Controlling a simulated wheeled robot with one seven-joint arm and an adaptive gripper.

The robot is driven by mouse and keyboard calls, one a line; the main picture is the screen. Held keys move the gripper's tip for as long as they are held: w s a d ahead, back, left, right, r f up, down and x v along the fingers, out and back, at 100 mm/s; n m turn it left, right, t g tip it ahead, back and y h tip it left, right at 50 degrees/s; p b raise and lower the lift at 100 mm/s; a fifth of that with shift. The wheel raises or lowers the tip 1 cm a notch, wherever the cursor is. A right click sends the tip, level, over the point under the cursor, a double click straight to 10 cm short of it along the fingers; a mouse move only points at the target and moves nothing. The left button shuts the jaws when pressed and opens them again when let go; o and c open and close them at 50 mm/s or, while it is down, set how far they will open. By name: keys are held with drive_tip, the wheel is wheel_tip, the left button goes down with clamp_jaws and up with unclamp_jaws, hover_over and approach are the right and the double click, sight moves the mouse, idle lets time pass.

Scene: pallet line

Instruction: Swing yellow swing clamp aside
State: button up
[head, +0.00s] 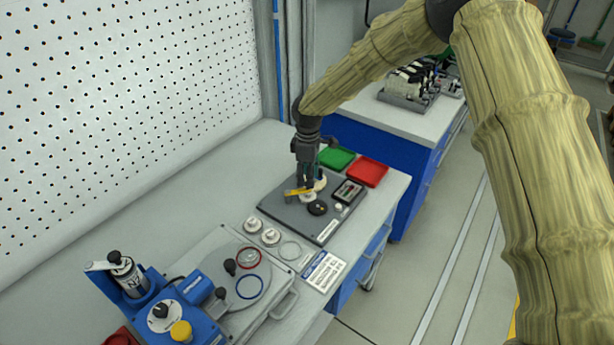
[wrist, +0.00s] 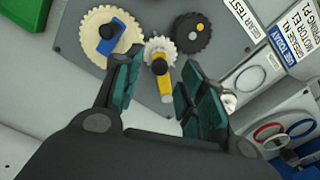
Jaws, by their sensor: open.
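The yellow swing clamp (head: 296,192) is on the dark fixture plate (head: 282,211). In the wrist view the yellow clamp (wrist: 164,88) has a black knob and lies over the lower part of a small white gear (wrist: 158,46). A large cream gear (wrist: 92,37) with a blue clamp (wrist: 111,37) across it is to its left, and a black gear (wrist: 191,33) to its right. My gripper (head: 307,184) is over the plate, pointing down. In the wrist view my gripper (wrist: 160,66) is open, with a finger on each side of the yellow clamp. I cannot tell whether either finger touches it.
Green (head: 337,158) and red (head: 368,172) trays stand behind the plate. A small dark box (head: 348,192) is on its right side. Toward the front are white round parts (head: 270,236), a sign (head: 324,271) and a blue fixture (head: 165,310). The pegboard (head: 120,100) borders the bench's left.

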drive_tip(key=shift+f, duration=1.1)
clamp_jaws()
